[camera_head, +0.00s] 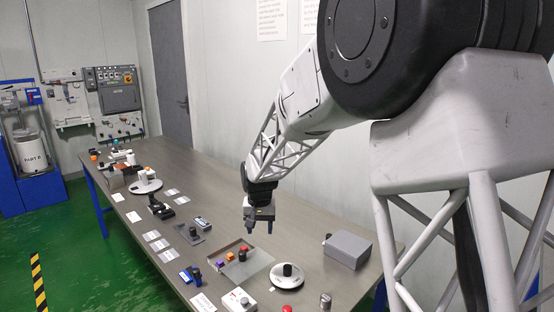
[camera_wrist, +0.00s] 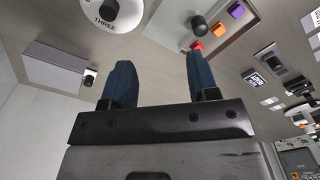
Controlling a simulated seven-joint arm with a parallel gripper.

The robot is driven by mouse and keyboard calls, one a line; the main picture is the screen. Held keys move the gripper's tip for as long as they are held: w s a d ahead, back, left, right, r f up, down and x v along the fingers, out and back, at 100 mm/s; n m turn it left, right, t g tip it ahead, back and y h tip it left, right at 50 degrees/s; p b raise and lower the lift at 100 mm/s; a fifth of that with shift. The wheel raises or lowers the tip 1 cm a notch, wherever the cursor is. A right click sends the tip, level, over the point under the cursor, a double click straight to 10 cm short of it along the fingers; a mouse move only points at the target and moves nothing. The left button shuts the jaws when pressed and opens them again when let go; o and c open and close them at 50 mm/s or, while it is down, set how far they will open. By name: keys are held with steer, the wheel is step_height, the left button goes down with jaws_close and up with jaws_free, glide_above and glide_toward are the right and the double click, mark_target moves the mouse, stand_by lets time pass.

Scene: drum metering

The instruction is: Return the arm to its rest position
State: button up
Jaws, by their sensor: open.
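My gripper (camera_head: 259,226) hangs from my arm above the long grey table (camera_head: 195,213), pointing down, with its fingers apart and nothing between them. In the wrist view my gripper (camera_wrist: 158,75) shows two dark blue fingers spread wide, with bare table surface seen between them. The gap between the gripper and the table top cannot be judged exactly, but the fingers look clear of the objects below.
Near the gripper are a tray (camera_head: 262,262) with coloured blocks, a white round dial (camera_head: 287,283) with a black knob, and a grey box (camera_head: 347,250). Several small devices and white labels line the table. The wall stands close behind the table.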

steer(key=s+d+r+t, duration=0.1)
steer(key=s+d+r, duration=0.5)
steer(key=s+d, duration=0.3)
steer(key=s+d+r, duration=0.6)
steer(key=s, duration=0.4)
steer(key=s+d, duration=0.4)
steer(key=s, duration=0.8)
steer(key=s+d+f+t, duration=0.1)
steer(key=s+d, duration=0.4)
steer(key=s, duration=0.7)
steer(key=shift+s, duration=0.15)
steer(key=shift+c, duration=0.2)
